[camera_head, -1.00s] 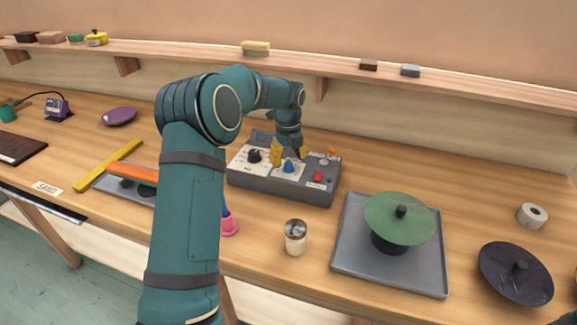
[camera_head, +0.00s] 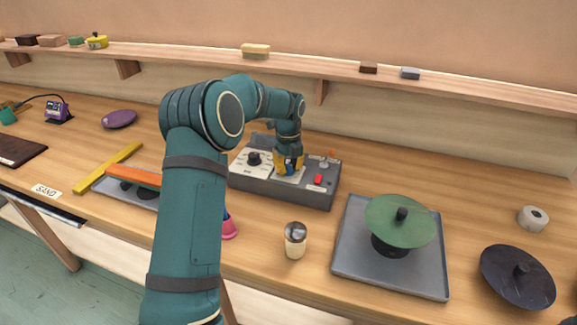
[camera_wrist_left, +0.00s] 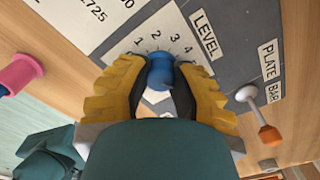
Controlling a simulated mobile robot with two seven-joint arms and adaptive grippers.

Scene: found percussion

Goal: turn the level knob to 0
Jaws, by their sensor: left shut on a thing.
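The level knob (camera_wrist_left: 160,72) is blue and sits on a white dial plate (camera_wrist_left: 143,42) with the numbers 1 to 4 showing, beside a "LEVEL" label (camera_wrist_left: 207,35). My left gripper (camera_wrist_left: 161,85) is shut on the knob, with a yellow finger on each side of it. In the head view the left gripper (camera_head: 289,167) is down on the grey control box (camera_head: 275,190), and its fingers cover most of the knob. The knob's pointer and the 0 mark are hidden or cannot be made out. My right gripper is not in view.
On the box are a black knob (camera_head: 254,158), a red switch (camera_head: 318,179) and an orange-tipped lever (camera_wrist_left: 268,133) by the "PLATE BAR" label. A jar (camera_head: 295,240) and a tray (camera_head: 345,255) with a green disc (camera_head: 400,217) stand in front. A shelf (camera_head: 330,72) runs behind.

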